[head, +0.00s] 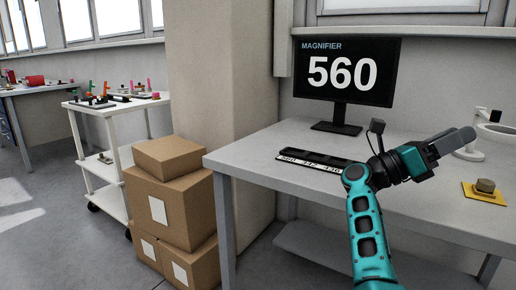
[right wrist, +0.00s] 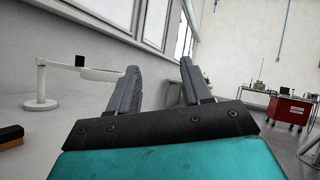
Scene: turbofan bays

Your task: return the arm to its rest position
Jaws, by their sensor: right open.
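My right arm, teal with black joints, comes in from the bottom right in the head view. Its gripper (head: 456,141) is held above the right part of the grey table (head: 250,159) and points right. In the right wrist view the two grey fingers (right wrist: 158,88) stand apart with nothing between them. My left gripper is in neither view.
A monitor (head: 345,72) reading "MAGNIFIER 560" stands behind a black labelled rack (head: 312,160). Cardboard boxes (head: 190,205) and a white cart (head: 104,112) stand left.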

